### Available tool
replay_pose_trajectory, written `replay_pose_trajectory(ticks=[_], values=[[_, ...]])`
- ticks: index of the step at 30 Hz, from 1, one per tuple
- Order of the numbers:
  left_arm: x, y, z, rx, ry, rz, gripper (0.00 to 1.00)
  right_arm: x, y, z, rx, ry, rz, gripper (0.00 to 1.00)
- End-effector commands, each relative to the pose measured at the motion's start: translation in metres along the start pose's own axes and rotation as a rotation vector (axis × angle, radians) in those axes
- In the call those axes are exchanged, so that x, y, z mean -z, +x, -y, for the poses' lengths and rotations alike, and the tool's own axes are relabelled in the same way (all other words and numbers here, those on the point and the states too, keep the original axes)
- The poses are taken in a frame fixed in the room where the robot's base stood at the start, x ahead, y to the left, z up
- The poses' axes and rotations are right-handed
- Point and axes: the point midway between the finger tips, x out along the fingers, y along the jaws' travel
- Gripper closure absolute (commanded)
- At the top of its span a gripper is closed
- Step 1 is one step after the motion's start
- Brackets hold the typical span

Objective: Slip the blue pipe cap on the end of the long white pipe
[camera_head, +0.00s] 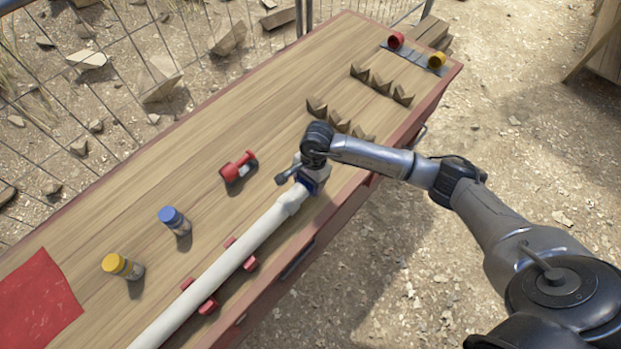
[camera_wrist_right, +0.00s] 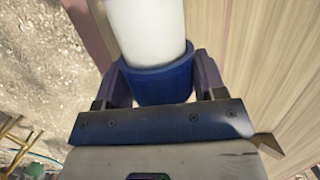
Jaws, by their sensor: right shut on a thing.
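The long white pipe (camera_head: 217,272) lies along the front edge of the table in the head view, on red supports (camera_head: 208,305). My right gripper (camera_head: 311,182) is at the pipe's far end. In the wrist view its fingers are shut on the blue pipe cap (camera_wrist_right: 163,88), one on each side. The white pipe (camera_wrist_right: 148,32) runs down into the cap's mouth, and the blue rim shows around its end. How deep the pipe sits in the cap is hidden. In the head view my gripper mostly covers the cap. My left gripper is not in view.
On the wooden table (camera_head: 150,215) stand a blue-capped bottle (camera_head: 173,219), a yellow-capped bottle (camera_head: 120,266) and a red object (camera_head: 238,168). A red cloth (camera_head: 38,300) lies at the left. Notched wooden blocks (camera_head: 380,86) and red and yellow rings (camera_head: 396,40) are at the far end.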

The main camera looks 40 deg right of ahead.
Motion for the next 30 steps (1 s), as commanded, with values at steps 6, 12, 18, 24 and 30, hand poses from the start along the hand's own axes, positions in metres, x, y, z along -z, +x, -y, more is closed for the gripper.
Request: replay_pose_trajectory(ticks=[6,12,18,24,30], values=[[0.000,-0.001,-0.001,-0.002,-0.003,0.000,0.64,-0.007,0.001,0.000,0.000,-0.001,0.000,0.51],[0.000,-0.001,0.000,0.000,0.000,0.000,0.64,-0.012,0.003,0.000,0.000,0.000,0.000,0.51],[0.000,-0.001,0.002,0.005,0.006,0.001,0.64,-0.018,0.004,0.000,0.000,-0.001,0.000,0.51],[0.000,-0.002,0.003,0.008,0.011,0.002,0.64,-0.023,0.004,0.000,0.001,0.000,0.000,0.51],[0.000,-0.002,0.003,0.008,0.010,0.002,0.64,-0.028,0.005,0.000,0.000,-0.001,0.000,0.35]])
